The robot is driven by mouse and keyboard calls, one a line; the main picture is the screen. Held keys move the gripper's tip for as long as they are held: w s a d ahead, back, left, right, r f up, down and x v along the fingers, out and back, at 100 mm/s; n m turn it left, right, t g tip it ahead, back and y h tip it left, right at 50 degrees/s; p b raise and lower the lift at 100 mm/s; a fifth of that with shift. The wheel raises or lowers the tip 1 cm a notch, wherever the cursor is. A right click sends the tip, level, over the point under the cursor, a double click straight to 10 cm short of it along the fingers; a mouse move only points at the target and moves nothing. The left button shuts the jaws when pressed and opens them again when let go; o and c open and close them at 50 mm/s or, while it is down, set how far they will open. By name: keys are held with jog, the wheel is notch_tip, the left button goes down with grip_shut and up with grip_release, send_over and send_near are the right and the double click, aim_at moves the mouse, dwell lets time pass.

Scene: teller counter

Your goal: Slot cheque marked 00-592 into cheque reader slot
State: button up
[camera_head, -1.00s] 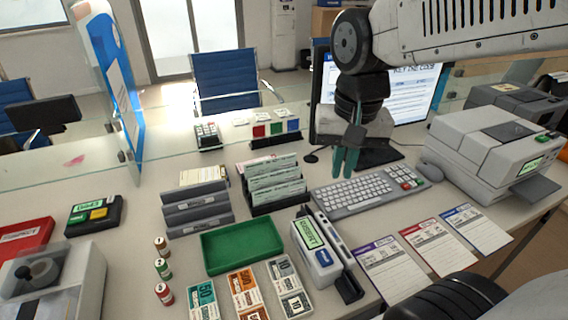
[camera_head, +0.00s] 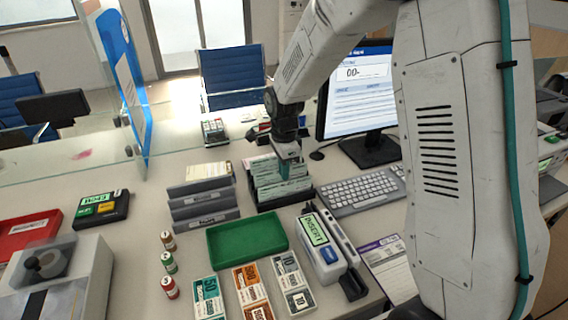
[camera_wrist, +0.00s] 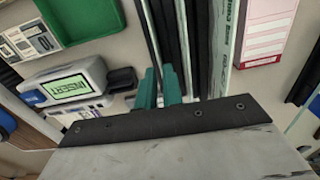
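Several pale green cheques (camera_head: 282,187) stand in a black rack (camera_head: 262,205) in the middle of the counter. Their numbers are too small to read, so I cannot tell which is 00-592. My gripper (camera_head: 287,172) is over the rack, pointing down at the cheques. In the wrist view its two teal fingertips (camera_wrist: 159,84) are a little apart, close to the end of the cheque edges (camera_wrist: 226,45); I see nothing clamped between them. The cheque reader (camera_head: 317,245), with a green INSERT screen, stands in front of the rack, its long dark slot channel (camera_head: 340,247) on its right side.
A green tray (camera_head: 247,240) and grey folders (camera_head: 201,203) stand left of the rack. Banknote bundles (camera_head: 252,283) lie in front. A keyboard (camera_head: 358,194) and monitor (camera_head: 360,100) are to the right. A glass screen runs behind. My arm hides the right side.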

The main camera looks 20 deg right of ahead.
aim_at(284, 183)
notch_tip(284, 183, down, 6)
jog(key=shift+r, duration=0.1)
jog(key=shift+c, duration=0.3)
grip_shut()
jog(key=shift+r, duration=0.15)
notch_tip(284, 183, up, 11)
dwell(1.9)
jog(key=shift+s+r, duration=0.1)
dwell(0.4)
